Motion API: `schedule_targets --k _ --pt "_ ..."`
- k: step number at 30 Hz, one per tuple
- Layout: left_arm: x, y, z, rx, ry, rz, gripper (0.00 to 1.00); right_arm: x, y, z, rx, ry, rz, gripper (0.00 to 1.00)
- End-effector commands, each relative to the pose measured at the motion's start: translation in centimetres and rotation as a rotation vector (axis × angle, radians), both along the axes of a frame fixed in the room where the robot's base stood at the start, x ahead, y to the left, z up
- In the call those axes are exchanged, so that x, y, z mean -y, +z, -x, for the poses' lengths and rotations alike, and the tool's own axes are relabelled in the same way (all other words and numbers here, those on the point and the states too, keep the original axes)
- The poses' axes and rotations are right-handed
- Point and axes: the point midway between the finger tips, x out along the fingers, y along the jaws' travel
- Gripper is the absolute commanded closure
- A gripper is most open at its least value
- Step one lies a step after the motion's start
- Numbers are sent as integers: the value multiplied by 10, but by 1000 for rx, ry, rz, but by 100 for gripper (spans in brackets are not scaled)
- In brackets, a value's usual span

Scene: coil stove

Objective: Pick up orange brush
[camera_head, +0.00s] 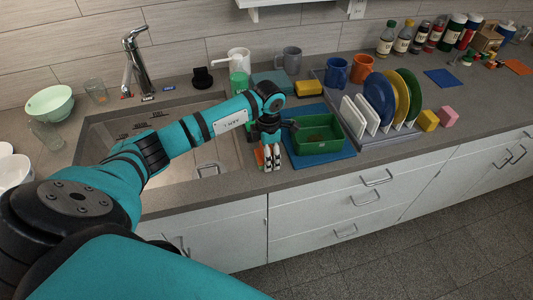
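My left arm reaches over the sink to the counter. Its gripper (271,166) points down at the counter's front strip, just left of the green tub (319,147). The two fingertips are close together. A small orange piece (259,157) shows right beside the fingers and may be part of the orange brush. The gripper covers most of it, so I cannot tell whether the fingers hold it. My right gripper is out of view.
The green tub stands on a blue mat (345,163). The sink (100,145) is left, with a tall faucet (138,62). A dish rack with plates (379,97) stands right of the tub. Yellow (428,120) and pink (448,116) sponges lie farther right. Drawers are below.

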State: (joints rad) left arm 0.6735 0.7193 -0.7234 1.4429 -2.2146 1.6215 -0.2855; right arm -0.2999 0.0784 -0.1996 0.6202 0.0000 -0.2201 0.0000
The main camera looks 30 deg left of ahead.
Motion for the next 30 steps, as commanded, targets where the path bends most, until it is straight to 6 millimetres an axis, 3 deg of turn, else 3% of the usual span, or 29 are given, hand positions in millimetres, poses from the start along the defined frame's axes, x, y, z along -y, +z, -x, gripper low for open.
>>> schedule_targets --k 2,9,20,27,30 --pt "0 0 0 0 0 0 47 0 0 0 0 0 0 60" --pt "0 1 0 1 0 -1 78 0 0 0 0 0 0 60" --pt "-1 6 -1 3 1 -1 79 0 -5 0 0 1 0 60" --pt "-1 35 -2 7 -1 -2 79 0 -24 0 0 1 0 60" --pt "16 34 16 0 -6 0 79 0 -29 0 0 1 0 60"
